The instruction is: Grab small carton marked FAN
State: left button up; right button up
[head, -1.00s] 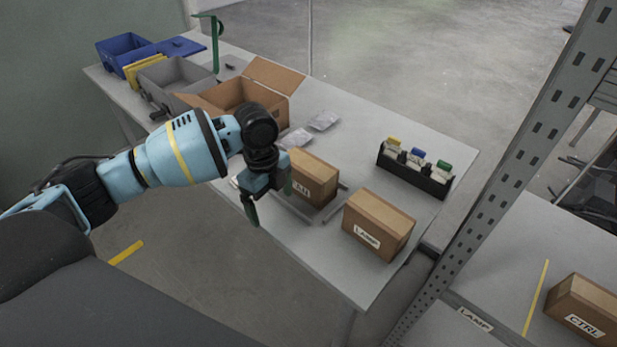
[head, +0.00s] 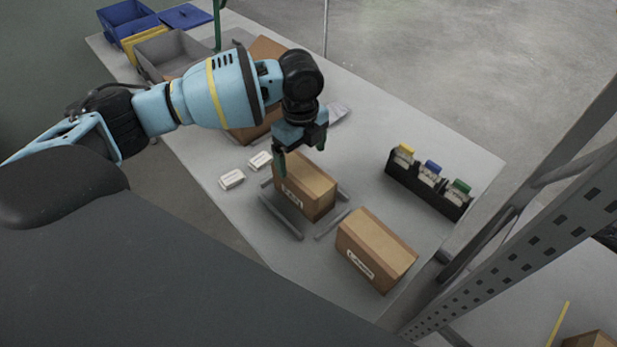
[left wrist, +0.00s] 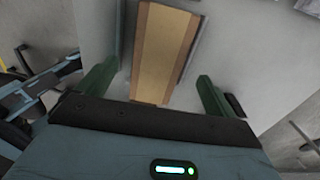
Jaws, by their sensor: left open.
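A small brown carton (head: 308,187) stands on the table between grey rails, with a white label on its near side that is too small to read clearly now. My left gripper (head: 299,150) is open just above the carton's far end and points down. In the left wrist view the carton's taped top (left wrist: 163,50) lies ahead of and between the two green fingers (left wrist: 153,82), and nothing is held. A second carton (head: 376,250), with a label that looks like LAMP, stands to the right on the same table. My right gripper is out of view.
Two small white boxes (head: 232,179) lie left of the carton. A black rack (head: 427,187) with coloured bins is at the right. An open cardboard box (head: 248,130) is behind my arm. A grey perforated post (head: 510,245) stands at the right.

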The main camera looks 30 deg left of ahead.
aim_at(303, 171)
pick_arm(q)
jog(key=shift+s+f, duration=0.15)
jog(key=shift+f, duration=0.4)
jog(key=shift+s+f, duration=0.15)
jog(key=shift+f, duration=0.35)
jog(key=shift+w+f, duration=0.1)
jog(key=shift+f, duration=0.35)
jog(key=f, duration=0.4)
jog(key=shift+d+f, duration=0.3)
jog(key=shift+f, duration=0.1)
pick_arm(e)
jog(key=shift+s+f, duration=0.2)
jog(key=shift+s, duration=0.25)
pick_arm(q)
jog(key=c, duration=1.4)
jog(key=shift+o, duration=0.2)
jog(key=shift+r, duration=0.1)
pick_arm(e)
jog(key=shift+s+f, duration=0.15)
